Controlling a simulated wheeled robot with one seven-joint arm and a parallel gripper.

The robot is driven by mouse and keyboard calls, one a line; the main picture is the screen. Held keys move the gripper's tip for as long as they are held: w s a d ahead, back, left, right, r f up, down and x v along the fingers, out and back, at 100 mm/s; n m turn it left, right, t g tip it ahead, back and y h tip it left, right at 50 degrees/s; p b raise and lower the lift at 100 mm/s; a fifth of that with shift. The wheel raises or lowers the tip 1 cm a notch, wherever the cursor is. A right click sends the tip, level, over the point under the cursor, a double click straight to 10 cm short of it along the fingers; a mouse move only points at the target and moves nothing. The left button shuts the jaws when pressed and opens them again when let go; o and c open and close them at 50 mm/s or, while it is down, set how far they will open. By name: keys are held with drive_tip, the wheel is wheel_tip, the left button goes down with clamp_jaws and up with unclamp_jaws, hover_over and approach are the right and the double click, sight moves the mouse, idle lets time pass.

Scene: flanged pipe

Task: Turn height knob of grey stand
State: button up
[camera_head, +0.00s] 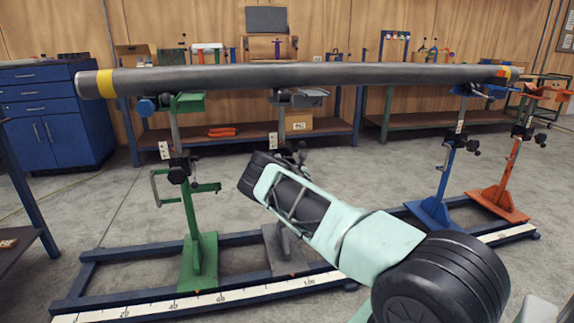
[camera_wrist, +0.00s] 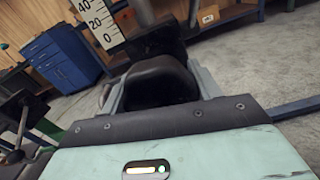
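The grey stand (camera_head: 285,97) is near the middle in the head view, under a long dark pipe (camera_head: 250,77). Its grey base shows behind my arm, which hides its middle. Dark knob parts (camera_head: 301,151) show just beyond my gripper (camera_head: 270,165). In the wrist view the stand's height scale (camera_wrist: 97,20) is at upper left, next to a dark clamp block (camera_wrist: 155,44). A rounded black piece (camera_wrist: 160,82), perhaps the knob, lies between the pale green sides of my gripper. I cannot tell whether the fingers press on it.
A green stand (camera_head: 200,255) is to the left, with blue (camera_head: 436,205) and orange (camera_head: 500,197) stands to the right. All stand along a blue floor frame (camera_head: 95,283) with a ruler. A blue cabinet (camera_head: 45,105) and workbenches are behind. Open floor lies between.

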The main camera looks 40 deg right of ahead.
drive_tip(key=shift+f+m, duration=0.1)
drive_tip(key=shift+m, duration=0.2)
drive_tip(key=shift+m+b, duration=2.3)
drive_tip(key=shift+m, duration=8.2)
drive_tip(key=o, duration=1)
drive_tip(key=shift+s+a, duration=0.1)
drive_tip(key=p+v, duration=0.3)
drive_tip(key=v, duration=1.4)
drive_tip(key=shift+s+p, duration=0.15)
drive_tip(key=shift+p, duration=0.25)
